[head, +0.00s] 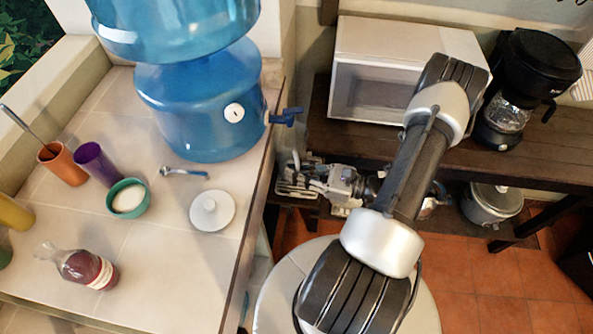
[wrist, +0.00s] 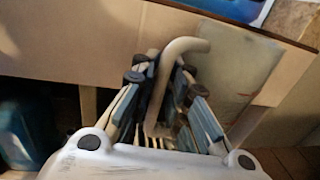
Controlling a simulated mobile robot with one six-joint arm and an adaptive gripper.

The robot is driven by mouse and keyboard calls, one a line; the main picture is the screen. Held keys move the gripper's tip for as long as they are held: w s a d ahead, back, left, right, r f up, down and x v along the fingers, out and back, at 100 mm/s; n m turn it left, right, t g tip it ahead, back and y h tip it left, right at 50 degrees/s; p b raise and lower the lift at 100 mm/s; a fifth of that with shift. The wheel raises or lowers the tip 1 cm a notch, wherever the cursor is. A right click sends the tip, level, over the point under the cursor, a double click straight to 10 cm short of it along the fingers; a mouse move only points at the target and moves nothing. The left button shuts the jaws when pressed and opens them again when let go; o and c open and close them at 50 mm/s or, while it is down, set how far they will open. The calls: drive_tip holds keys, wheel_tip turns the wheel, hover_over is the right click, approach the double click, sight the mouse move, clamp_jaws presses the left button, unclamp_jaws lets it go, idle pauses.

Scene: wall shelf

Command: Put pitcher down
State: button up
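The pitcher shows in the wrist view as a pale, see-through grey body (wrist: 238,75) with a light curved handle (wrist: 186,46). My gripper (wrist: 162,72) has its fingers closed in on both sides of the handle, which runs down between them. In the head view my gripper (head: 312,178) is just right of the tiled counter's edge, beside the dark shelf. The pitcher is hard to make out there among the finger parts, and its base is hidden.
The tiled counter (head: 165,250) holds a blue water jug (head: 195,105), a white lid (head: 212,211), a green bowl (head: 128,199), cups and a bottle (head: 82,268). The dark wooden shelf (head: 400,146) carries a microwave (head: 375,85) and a coffee maker (head: 520,80). A pot (head: 492,203) stands lower.

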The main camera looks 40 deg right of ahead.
drive_tip(key=o, duration=0.3)
drive_tip(key=shift+r, duration=0.25)
drive_tip(key=p+v, duration=0.1)
drive_tip(key=v, duration=1.1)
drive_tip(key=shift+f, duration=0.1)
drive_tip(key=shift+a, duration=0.1)
